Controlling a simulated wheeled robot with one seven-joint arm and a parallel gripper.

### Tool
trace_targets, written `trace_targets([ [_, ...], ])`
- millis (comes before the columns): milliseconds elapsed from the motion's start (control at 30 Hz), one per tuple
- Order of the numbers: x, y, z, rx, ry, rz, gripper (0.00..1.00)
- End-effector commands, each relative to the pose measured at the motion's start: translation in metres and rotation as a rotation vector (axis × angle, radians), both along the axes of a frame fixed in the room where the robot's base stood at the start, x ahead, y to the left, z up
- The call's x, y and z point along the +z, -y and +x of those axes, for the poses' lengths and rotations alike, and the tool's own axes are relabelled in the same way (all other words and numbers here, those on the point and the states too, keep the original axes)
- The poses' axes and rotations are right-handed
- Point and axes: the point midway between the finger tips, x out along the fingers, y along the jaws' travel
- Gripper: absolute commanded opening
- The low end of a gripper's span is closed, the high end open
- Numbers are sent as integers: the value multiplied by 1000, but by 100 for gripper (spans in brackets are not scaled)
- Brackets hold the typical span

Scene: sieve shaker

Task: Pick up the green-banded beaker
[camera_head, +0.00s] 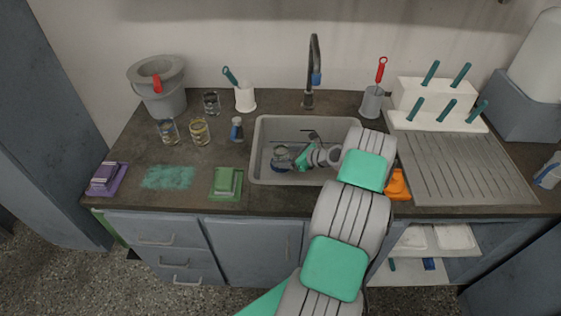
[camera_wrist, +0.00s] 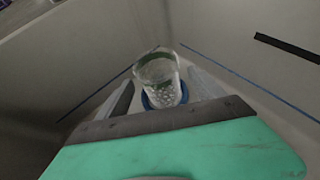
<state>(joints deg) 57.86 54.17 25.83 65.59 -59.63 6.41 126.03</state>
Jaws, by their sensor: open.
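A clear glass beaker (camera_wrist: 158,72) with a green band near its rim stands inside the sink, in the upper middle of the wrist view. A blue ring (camera_wrist: 150,101) shows around its lower part. In the head view the beaker (camera_head: 281,154) is in the left half of the sink, partly covered by my gripper. My gripper (camera_head: 292,159) reaches into the sink from the right. In the wrist view my gripper (camera_wrist: 162,90) is open, with one finger on each side of the beaker. I cannot tell whether either finger touches the glass.
The sink (camera_head: 258,140) walls rise close around my gripper. A faucet (camera_head: 308,95) stands behind it. Several glasses, including a yellow-banded one (camera_head: 200,133), and a small blue-topped bottle (camera_head: 237,131) stand on the left counter. A ribbed drainboard (camera_head: 465,165) lies right.

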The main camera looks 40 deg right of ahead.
Motion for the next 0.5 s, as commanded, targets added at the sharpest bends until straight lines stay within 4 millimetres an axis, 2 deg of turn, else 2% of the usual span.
trace_targets([
  [300,-28,-14,40,1,0,-2,78],
  [500,-26,-14,45,-4,-1,-3,78],
])
